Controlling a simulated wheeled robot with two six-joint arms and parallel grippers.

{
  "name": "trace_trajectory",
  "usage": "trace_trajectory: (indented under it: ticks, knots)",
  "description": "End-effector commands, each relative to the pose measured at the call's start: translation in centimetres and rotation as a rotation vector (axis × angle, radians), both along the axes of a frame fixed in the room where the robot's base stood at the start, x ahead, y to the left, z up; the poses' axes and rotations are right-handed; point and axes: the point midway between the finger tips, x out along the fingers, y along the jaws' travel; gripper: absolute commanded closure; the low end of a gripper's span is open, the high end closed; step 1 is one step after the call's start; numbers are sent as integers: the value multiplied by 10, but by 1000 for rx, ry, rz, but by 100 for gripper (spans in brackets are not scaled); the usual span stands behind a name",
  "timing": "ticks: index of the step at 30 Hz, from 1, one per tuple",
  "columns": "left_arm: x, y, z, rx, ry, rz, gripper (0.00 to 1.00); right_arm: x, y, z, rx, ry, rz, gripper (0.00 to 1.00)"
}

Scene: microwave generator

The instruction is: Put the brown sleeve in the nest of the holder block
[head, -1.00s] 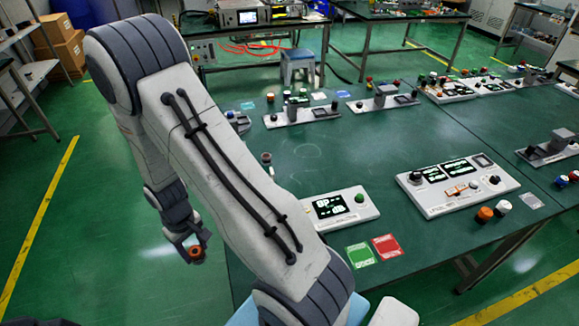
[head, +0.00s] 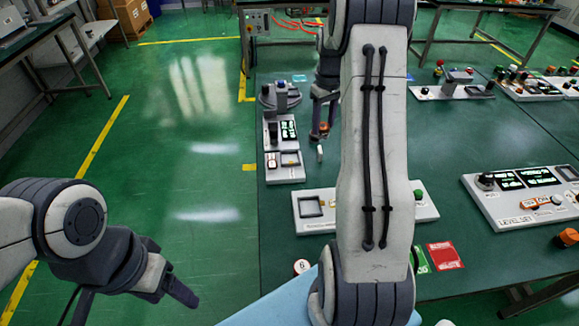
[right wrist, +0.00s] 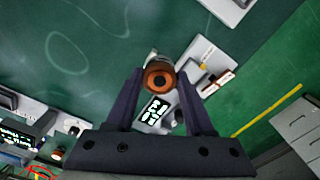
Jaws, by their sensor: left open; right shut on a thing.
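My right gripper (head: 323,112) is over the table's left part in the head view, partly behind my own arm. In the right wrist view my right gripper (right wrist: 160,90) is shut on a round brown-orange sleeve (right wrist: 158,79) with a dark bore, its open end facing the camera. The sleeve shows small and orange at the fingertips in the head view (head: 325,127). My left gripper (head: 180,290) is open and empty at the lower left, over the floor. I cannot tell which of the blocks on the table is the holder block, and no nest is clear.
A small white cylinder (head: 319,152) stands on the green table just below my right gripper. A panel with a lit display (head: 288,128) lies along the left edge. A panel with a square frame (head: 311,207) is nearer, partly hidden by my arm. Green and red cards (head: 444,256) lie in front.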

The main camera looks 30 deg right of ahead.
Motion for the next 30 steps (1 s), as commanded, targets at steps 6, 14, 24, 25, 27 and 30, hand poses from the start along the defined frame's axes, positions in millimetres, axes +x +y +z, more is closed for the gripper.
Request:
trace_trajectory:
  ticks: [6, 14, 24, 25, 27, 30]
  knots:
    - [0, 0, -5, 0, 0, 0, 34, -3, -16, 7, 1, 2, 6, 100]
    - [0, 0, 4, 0, 0, 0, 34, 23, 33, -24, 3, 6, 12, 100]
    - [0, 0, 12, 0, 0, 0, 34, 50, 80, -57, 1, 3, 7, 100]
    - [0, 0, 12, 0, 0, 0, 34, 51, 81, -58, 1, 2, 7, 100]
    - [0, 0, 13, 0, 0, 0, 34, 52, 82, -63, 1, 2, 5, 100]
    - [0, 0, 17, 0, 0, 0, 34, 51, 83, -78, 2, 5, 5, 100]
